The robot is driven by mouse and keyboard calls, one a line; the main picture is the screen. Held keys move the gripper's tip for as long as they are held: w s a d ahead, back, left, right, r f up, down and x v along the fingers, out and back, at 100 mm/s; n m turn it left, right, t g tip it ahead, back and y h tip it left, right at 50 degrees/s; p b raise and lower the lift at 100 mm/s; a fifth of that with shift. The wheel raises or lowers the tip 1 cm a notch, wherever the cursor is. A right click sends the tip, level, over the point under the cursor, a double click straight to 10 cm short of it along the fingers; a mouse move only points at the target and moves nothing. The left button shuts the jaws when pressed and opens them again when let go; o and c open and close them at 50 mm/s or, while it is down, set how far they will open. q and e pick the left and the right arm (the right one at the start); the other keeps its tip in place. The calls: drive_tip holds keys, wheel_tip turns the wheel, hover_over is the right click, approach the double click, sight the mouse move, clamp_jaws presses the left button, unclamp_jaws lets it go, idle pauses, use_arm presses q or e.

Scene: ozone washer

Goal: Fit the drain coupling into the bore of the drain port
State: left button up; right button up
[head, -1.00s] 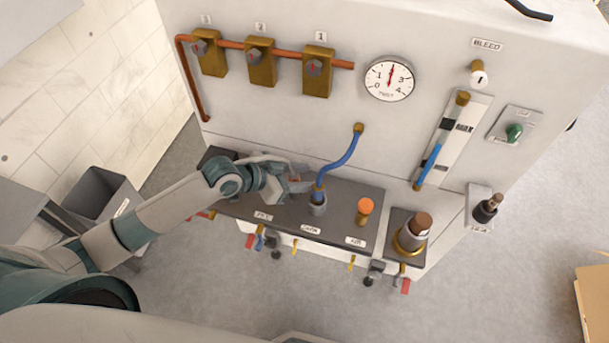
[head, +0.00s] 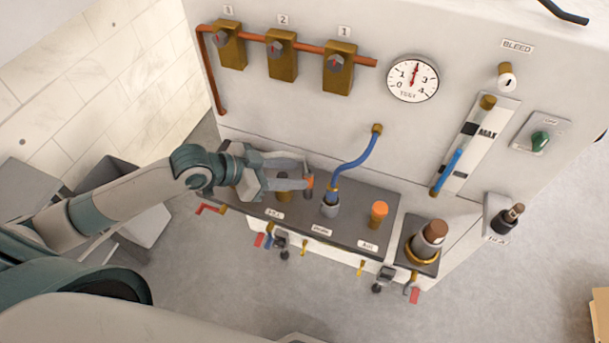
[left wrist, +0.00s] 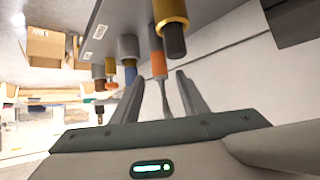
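A blue hose (head: 352,168) runs from a brass wall fitting down to the grey middle port (head: 329,208), whose label appears to read drain. The hose end with its gold ring, seemingly the coupling, stands upright in that port; its exact depth cannot be told. In the left wrist view the grey port (left wrist: 128,46) and blue hose end (left wrist: 130,74) also show. My left gripper (head: 304,174) is left of the hose, fingers apart. An orange-topped grey piece (head: 309,184) is by its fingertips, also in the left wrist view (left wrist: 158,62); contact is unclear. My right gripper is out of view.
A port with an orange cap (head: 378,210) stands right of the drain port, and a brown-topped plug (head: 434,232) further right. A brass port (left wrist: 171,12) with a dark centre is close in the left wrist view. Valves, pipe and gauge (head: 413,80) are above.

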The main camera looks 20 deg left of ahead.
use_arm(q)
drive_tip(key=shift+v, duration=1.4)
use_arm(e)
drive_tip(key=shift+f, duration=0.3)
use_arm(q)
drive_tip(key=shift+o, duration=0.4)
